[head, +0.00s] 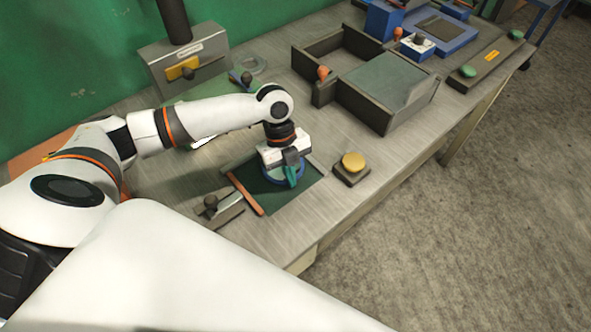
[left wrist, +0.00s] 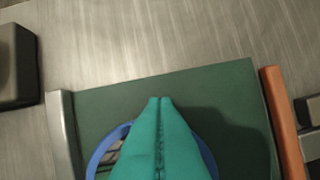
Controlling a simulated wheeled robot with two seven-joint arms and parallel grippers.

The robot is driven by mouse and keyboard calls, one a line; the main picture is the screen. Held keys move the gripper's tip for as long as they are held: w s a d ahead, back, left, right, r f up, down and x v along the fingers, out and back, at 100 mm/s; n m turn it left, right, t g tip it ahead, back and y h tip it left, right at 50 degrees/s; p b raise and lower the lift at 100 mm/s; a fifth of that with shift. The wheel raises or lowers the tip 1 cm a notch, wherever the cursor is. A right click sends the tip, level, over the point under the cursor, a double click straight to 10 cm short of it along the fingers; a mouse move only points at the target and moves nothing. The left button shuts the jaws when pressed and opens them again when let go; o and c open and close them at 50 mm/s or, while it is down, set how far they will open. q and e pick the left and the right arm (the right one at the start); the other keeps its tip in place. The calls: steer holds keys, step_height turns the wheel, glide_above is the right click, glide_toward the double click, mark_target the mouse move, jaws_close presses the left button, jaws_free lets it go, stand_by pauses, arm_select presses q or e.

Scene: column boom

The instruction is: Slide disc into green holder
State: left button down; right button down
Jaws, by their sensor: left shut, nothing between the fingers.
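A blue round piece with a raised rim, seemingly the disc (head: 269,178), lies on a dark green plate (head: 297,196), seemingly the green holder. In the left wrist view, the disc's blue rim (left wrist: 97,153) shows on both sides of my fingers, over the green plate (left wrist: 215,85). The plate has an orange-brown strip (head: 245,194) along one side and a grey metal strip (left wrist: 62,130) along the other. My left gripper (head: 291,182) has teal fingers, shut and empty, pointing down over the disc. They hide its middle; I cannot tell whether they touch it. My right gripper is not in view.
A yellow button (head: 353,162) on a dark base stands right of the plate. A small metal fixture with a black knob (head: 211,203) sits to its left. A dark open box (head: 372,112) and blue fixtures (head: 452,35) stand farther back. Bare bench lies around the button.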

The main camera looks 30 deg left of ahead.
arm_select(q)
steer(key=shift+d, duration=0.1)
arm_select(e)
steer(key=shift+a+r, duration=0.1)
